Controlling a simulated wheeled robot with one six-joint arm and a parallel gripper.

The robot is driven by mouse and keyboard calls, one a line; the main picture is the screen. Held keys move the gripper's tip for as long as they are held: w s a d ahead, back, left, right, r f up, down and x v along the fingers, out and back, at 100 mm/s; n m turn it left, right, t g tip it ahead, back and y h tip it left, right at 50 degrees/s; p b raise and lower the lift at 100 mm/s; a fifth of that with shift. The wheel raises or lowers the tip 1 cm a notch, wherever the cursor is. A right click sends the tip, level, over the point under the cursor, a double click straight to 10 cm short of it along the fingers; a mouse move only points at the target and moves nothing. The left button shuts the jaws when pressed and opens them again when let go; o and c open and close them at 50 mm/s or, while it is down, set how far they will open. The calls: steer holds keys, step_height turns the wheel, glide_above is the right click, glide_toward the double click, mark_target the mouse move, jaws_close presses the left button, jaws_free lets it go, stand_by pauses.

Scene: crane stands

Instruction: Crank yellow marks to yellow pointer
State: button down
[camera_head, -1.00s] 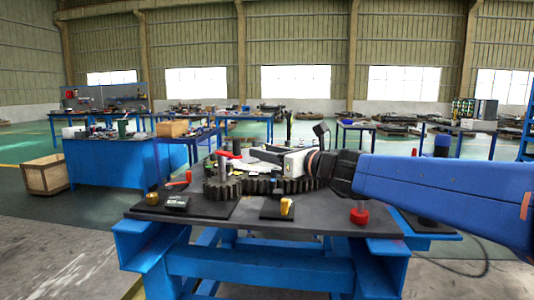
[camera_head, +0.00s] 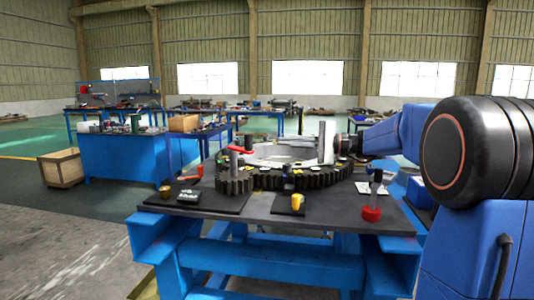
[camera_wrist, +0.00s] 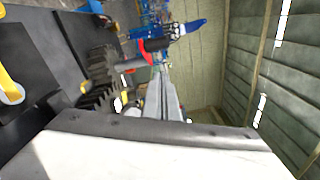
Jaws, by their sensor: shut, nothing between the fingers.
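A dark toothed gear ring (camera_head: 290,180) lies on the black top of a blue stand, with small yellow marks along its upper face. A yellow pointer (camera_head: 297,203) stands on a dark plate in front of the gear. In the wrist view my gripper (camera_wrist: 163,75) is shut and empty, with the gear teeth (camera_wrist: 98,68) to its left.
A wooden crate (camera_head: 61,168) and a blue workbench (camera_head: 125,160) stand farther left.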

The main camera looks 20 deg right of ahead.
steer(key=d+f+n+g+y, duration=0.1)
steer(key=d+f+n+g, duration=0.25)
steer(key=d+n, duration=0.35)
glide_toward(253, 152)
steer(key=w+a, duration=0.4)
steer(key=shift+s+a+f, duration=0.4)
steer(key=shift+a, duration=0.1)
steer(key=shift+s+a, duration=0.1)
steer(key=shift+s+a+m+t, duration=0.15)
steer(key=shift+s+m+t, duration=0.1)
steer(key=shift+m, duration=0.15)
steer(key=shift+s+a+m+t, duration=0.3)
steer(key=shift+m+t, duration=0.1)
steer(key=shift+t, duration=0.2)
